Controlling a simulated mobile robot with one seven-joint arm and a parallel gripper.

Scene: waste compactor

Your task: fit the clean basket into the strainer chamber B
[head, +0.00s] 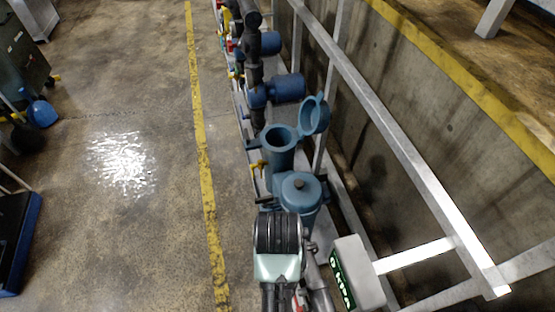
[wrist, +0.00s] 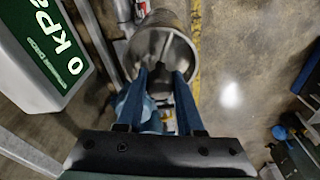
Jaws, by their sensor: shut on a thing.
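In the wrist view my gripper (wrist: 163,76) has two blue fingers shut on a grey metal basket (wrist: 148,42), seen as an open cylinder beyond the fingertips. The grip point itself is hard to make out. In the head view my gripper and the basket are hidden behind my arm. Two blue strainer chambers stand mid-picture: the farther chamber (head: 279,150) is open, with its round lid (head: 315,114) swung up to the right. The nearer chamber (head: 299,198) has its lid closed. No letter shows on either, so I cannot tell which is B by label.
A white display box reading 0 kPa (head: 358,272) stands right of my arm and also shows in the wrist view (wrist: 45,50). A metal rail (head: 395,130) runs along the right. Pipes and a blue motor (head: 288,88) lie beyond. The floor left of the yellow line is mostly clear.

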